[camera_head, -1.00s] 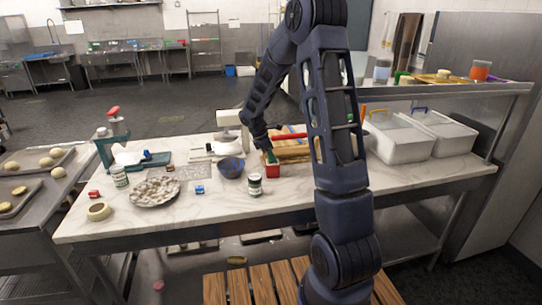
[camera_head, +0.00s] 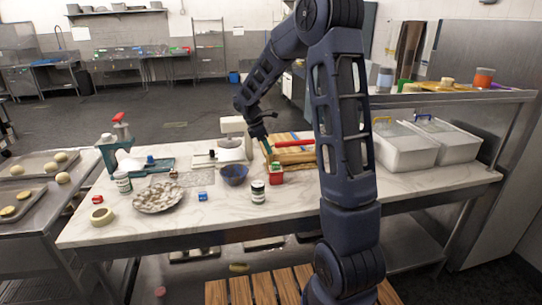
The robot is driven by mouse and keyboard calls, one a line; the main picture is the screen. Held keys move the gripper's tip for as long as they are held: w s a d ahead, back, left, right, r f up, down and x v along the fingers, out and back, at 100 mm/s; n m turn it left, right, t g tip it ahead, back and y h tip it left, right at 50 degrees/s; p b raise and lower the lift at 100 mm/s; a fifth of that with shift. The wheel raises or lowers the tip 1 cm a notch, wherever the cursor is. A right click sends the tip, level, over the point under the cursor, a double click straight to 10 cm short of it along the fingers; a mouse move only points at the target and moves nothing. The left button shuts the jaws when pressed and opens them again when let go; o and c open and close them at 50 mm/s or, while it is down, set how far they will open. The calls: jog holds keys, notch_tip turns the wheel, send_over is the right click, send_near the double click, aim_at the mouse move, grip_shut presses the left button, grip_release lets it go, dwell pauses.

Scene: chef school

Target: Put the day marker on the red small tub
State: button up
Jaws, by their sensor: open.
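The red small tub (camera_head: 276,177) stands on the marble table, right of the blue bowl (camera_head: 234,174) and behind a dark-lidded jar (camera_head: 258,191). My gripper (camera_head: 265,146) is open, just above and slightly left of the tub; its fingers are small and dark in this view. A thin green and orange piece shows between the gripper and the tub's top; I cannot tell whether it rests in the tub. A small blue block (camera_head: 202,196) and a small red block (camera_head: 97,199) lie on the table; I cannot tell which thing is the day marker.
Wooden boards (camera_head: 290,158) lie behind the tub. The table's front strip is mostly clear.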

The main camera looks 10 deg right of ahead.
jog(key=s+d+r+m+t+y, duration=0.1)
jog(key=s+d+r+m, duration=0.25)
jog(key=s+r, duration=0.4)
jog(key=s+d+r+m+t+y, duration=0.1)
jog(key=s+d+r+m, duration=0.1)
jog(key=s+r+m, duration=0.55)
jog(key=s+d+f+m+t+y, duration=0.1)
jog(key=s+m, duration=0.2)
jog(key=s, duration=0.6)
jog(key=s+d+m+t+y, duration=0.1)
jog(key=s+m, duration=0.3)
jog(key=s, duration=0.5)
jog(key=shift+s+d+f+t, duration=0.25)
jog(key=shift+s+f+t, duration=0.05)
jog(key=shift+f, duration=0.05)
